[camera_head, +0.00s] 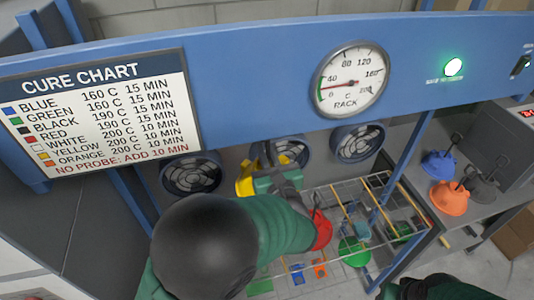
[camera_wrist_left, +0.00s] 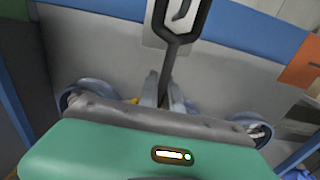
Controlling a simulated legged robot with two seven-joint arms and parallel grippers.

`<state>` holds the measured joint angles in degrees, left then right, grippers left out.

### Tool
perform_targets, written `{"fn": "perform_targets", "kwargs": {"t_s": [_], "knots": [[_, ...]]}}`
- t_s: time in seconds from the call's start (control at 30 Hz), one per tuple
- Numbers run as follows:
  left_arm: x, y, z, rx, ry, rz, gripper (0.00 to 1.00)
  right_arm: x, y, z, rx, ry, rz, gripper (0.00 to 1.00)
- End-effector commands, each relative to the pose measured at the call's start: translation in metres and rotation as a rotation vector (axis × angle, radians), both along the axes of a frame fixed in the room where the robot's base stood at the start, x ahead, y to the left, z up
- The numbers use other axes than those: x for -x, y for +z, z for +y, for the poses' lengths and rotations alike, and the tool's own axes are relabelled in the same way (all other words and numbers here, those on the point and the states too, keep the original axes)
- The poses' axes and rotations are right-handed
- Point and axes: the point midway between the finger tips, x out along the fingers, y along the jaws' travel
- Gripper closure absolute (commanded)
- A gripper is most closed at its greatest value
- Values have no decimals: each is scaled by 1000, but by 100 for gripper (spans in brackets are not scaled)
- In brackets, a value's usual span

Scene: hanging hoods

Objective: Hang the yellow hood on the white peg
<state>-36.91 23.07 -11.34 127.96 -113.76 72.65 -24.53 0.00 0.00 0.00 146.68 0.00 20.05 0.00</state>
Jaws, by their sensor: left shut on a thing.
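The yellow hood (camera_head: 246,183) shows in the head view below the blue beam, mostly hidden behind my left gripper (camera_head: 268,172). My left gripper is shut on it. In the left wrist view, the finger tips (camera_wrist_left: 164,98) close around a dark stem that rises to a hook-shaped loop (camera_wrist_left: 182,22). A small bit of yellow hood (camera_wrist_left: 133,101) shows beside the fingers. I cannot make out the white peg in either view. Only a green part of my right arm shows at the bottom right of the head view; its gripper is out of view.
A wire rack (camera_head: 345,195) holds a red hood (camera_head: 320,230) and a green hood (camera_head: 354,251). Round fans (camera_head: 191,173) line the back panel. A blue hood (camera_head: 438,163) and an orange hood (camera_head: 450,197) stand on the right-hand counter. The cure chart (camera_head: 100,115) hangs on the beam.

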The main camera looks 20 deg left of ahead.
Motion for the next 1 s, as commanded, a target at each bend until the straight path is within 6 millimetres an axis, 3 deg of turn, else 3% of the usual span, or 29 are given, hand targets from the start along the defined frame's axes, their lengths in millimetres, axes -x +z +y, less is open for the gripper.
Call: {"fn": "perform_targets", "kwargs": {"t_s": [1.0], "knots": [[-3, -12, 2, -1, 0, -1, 100, 0, -11, 0, 0, 0, 0, 64]]}}
